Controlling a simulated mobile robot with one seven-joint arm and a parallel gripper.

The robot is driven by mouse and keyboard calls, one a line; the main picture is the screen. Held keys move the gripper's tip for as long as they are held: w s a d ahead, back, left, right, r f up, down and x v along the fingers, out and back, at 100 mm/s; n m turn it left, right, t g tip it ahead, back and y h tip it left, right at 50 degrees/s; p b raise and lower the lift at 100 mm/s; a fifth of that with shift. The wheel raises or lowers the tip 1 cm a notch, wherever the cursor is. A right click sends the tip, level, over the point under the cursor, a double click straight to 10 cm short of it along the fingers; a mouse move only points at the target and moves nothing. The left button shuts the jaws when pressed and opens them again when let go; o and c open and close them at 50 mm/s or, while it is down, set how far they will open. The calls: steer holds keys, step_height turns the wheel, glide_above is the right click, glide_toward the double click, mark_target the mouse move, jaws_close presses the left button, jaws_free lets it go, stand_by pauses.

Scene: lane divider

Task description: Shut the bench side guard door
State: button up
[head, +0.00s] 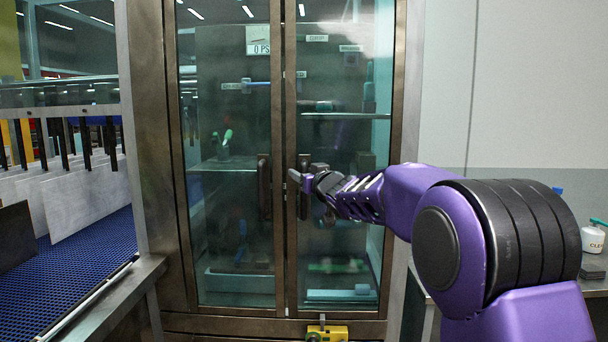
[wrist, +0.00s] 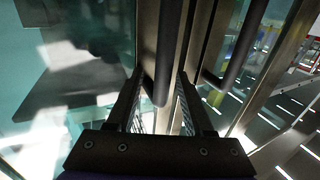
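The guard doors are two tall glass leaves in metal frames, the left leaf (head: 225,120) and the right leaf (head: 345,140). They look flush or nearly so in the head view; I cannot tell whether one is slightly ajar. Dark upright handles, the left handle (head: 264,187) and the right handle (head: 304,188), flank the centre seam. My gripper (head: 303,182) is at the right handle. In the wrist view my gripper's fingers (wrist: 160,100) stand apart with a dark handle bar (wrist: 168,50) between them; firm contact is not visible. A second handle (wrist: 243,40) is to the right.
A blue conveyor (head: 85,265) with upright white panels is at the left. A yellow device (head: 327,333) sits at the foot of the doors. A counter (head: 597,270) with a white tub (head: 592,239) is at the right. A plain wall (head: 540,80) is behind it.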

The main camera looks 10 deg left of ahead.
steer(key=v, duration=1.7)
steer(key=shift+s+b, duration=0.2)
steer(key=shift+b, duration=0.15)
steer(key=shift+d, duration=0.15)
